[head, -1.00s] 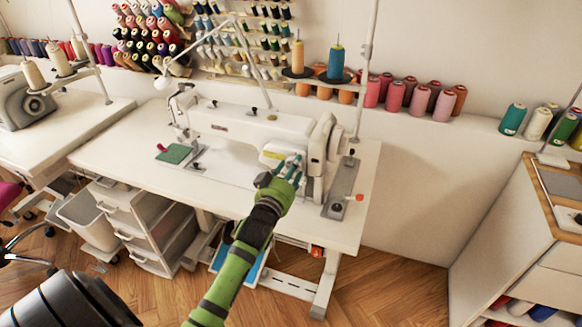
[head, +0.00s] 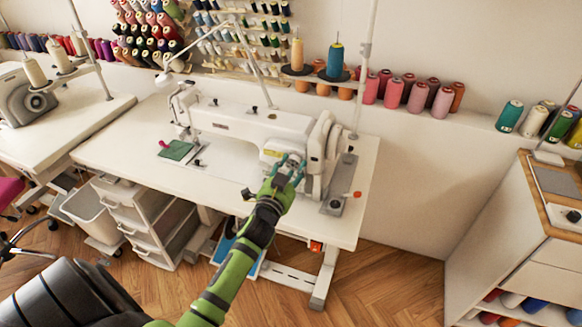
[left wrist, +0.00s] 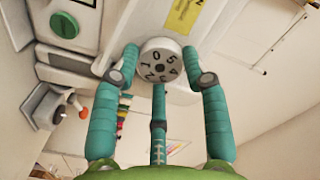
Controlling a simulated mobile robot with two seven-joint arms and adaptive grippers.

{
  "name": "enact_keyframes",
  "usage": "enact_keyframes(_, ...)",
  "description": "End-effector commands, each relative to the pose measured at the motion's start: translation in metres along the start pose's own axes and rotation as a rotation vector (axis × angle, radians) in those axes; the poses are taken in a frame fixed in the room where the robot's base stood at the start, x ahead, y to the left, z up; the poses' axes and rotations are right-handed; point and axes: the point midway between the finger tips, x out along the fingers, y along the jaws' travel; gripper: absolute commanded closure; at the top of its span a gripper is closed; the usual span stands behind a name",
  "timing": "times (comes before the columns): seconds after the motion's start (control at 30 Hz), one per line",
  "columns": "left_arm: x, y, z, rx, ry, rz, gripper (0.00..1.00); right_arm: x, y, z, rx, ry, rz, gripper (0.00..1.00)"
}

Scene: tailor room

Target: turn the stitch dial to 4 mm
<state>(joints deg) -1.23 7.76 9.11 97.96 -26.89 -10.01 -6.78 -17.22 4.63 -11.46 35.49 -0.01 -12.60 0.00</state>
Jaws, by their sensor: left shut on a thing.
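The stitch dial (left wrist: 160,60) is a round pale knob with dark numerals on the front of the white sewing machine (head: 240,121). In the left wrist view it faces me, with the 0 and 5 near its top; its setting mark cannot be made out. My left gripper (head: 291,168) is at the right end of the machine. The fingers mostly hide the dial in the head view. My right gripper is not in view.
The machine stands on a white table (head: 120,157) with a green cloth piece (head: 175,150) at its left. A yellow label (left wrist: 184,18) is close above the dial. A green round knob (left wrist: 65,25) is at the upper left. Thread spools line the ledge behind.

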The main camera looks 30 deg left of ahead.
Motion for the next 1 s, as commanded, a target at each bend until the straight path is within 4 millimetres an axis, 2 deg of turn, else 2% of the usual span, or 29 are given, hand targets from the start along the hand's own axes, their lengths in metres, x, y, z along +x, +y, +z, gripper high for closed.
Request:
enact_keyframes(0.03,0.0025,-0.0079,-0.0082,0.019,0.02,-0.015,0.87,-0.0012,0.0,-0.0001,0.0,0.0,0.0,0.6)
enact_keyframes(0.67,0.0025,-0.0067,-0.0082,0.069,0.02,-0.014,0.87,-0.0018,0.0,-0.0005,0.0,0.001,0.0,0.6)
enact_keyframes(0.7,0.0025,-0.0066,-0.0082,0.069,0.02,-0.014,0.51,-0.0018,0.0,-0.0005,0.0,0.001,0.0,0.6)
enact_keyframes(0.73,0.0024,-0.0065,-0.0082,0.069,0.02,-0.013,0.39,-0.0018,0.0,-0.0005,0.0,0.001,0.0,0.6)
enact_keyframes(0.77,0.0024,-0.0064,-0.0081,0.069,0.019,-0.013,0.33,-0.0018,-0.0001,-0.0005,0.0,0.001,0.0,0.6)
enact_keyframes(1.0,0.0014,-0.0033,-0.0049,0.067,0.012,-0.007,0.33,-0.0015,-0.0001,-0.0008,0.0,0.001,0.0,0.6)
